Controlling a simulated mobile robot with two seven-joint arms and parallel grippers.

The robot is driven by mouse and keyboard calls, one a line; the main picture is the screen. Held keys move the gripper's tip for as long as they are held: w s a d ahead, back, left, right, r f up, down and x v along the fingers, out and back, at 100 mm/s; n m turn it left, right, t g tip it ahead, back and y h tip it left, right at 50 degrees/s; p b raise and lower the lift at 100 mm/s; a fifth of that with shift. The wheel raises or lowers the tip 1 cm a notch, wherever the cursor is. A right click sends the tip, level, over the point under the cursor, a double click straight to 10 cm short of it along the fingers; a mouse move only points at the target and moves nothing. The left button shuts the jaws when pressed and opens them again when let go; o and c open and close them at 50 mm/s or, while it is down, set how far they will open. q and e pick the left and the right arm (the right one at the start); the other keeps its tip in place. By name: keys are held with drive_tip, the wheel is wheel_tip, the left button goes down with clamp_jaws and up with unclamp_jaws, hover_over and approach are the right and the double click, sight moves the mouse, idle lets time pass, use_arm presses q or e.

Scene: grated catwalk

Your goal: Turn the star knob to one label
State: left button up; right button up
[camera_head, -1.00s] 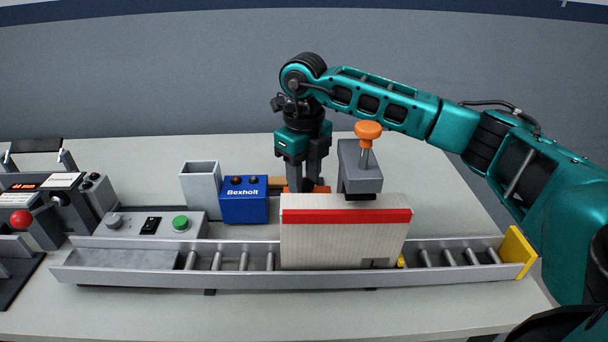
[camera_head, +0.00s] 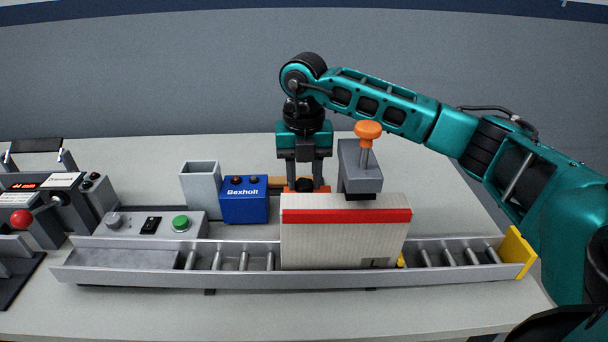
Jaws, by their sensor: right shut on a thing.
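My right gripper (camera_head: 304,182) reaches down from above, behind the white box with the red stripe. Its fingers are shut on a dark knob (camera_head: 304,185), which I take to be the star knob. The knob sits low between the fingertips, above an orange part (camera_head: 322,189). The knob's lower side and its base are hidden behind the box, and its lobes cannot be made out. No labels around the knob can be read from here. My left gripper is not in view.
The white box (camera_head: 345,240) stands on a roller conveyor (camera_head: 220,280) in front of the knob. A grey stamp-like device with an orange handle (camera_head: 368,133) stands close right of the gripper. A blue Bexholt box (camera_head: 245,206) and an open grey bin (camera_head: 201,185) stand left.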

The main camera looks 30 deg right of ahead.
sight(304, 183)
drive_tip(key=shift+r, duration=0.1)
idle(0.4)
drive_tip(key=o, duration=1)
wheel_tip(304, 183, up, 13)
drive_tip(key=shift+f, duration=0.1)
idle(0.4)
